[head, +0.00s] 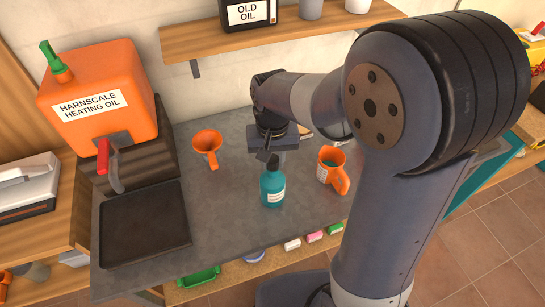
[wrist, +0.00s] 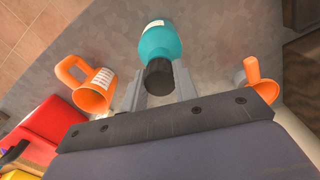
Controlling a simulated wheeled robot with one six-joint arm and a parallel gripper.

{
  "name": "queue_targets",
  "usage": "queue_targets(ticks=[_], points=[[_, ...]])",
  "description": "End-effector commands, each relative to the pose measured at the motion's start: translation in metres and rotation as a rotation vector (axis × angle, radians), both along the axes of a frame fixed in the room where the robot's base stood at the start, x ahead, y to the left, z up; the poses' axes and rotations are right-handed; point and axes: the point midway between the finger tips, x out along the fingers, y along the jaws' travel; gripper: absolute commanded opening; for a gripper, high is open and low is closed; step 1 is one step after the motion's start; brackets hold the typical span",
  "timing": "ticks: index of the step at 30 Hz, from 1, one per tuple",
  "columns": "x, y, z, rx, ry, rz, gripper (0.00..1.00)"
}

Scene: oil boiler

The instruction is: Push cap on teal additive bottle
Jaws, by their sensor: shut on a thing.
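The teal additive bottle (head: 272,190) stands upright on the grey bench top, with a white label on its side. My gripper (head: 271,170) points down over the bottle's top and covers its neck in the head view. In the wrist view my gripper (wrist: 161,80) is shut on a dark cap (wrist: 159,74), with one finger on each side. The teal bottle (wrist: 160,42) is right beyond the cap, in line with it. I cannot tell whether the cap is fully seated on the neck.
An orange measuring jug (head: 331,170) stands right of the bottle, and an orange funnel (head: 207,145) stands to the left. A dark tray (head: 145,223) and an orange oil can (head: 100,95) are further left. The bench between funnel and bottle is clear.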

Motion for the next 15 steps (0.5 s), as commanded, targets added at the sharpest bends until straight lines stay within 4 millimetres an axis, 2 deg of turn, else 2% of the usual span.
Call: queue_targets(ticks=[3, 4, 13, 15], points=[[0.0, 0.0, 0.0, 0.0, 0.0, 0.0, 0.07], [0.0, 0.0, 0.0, 0.0, 0.0, 0.0, 0.29], [0.0001, 0.0, 0.0, 0.0, 0.0, 0.0, 0.53], [0.0001, 0.0, 0.0, 0.0, 0.0, 0.0, 0.53]])
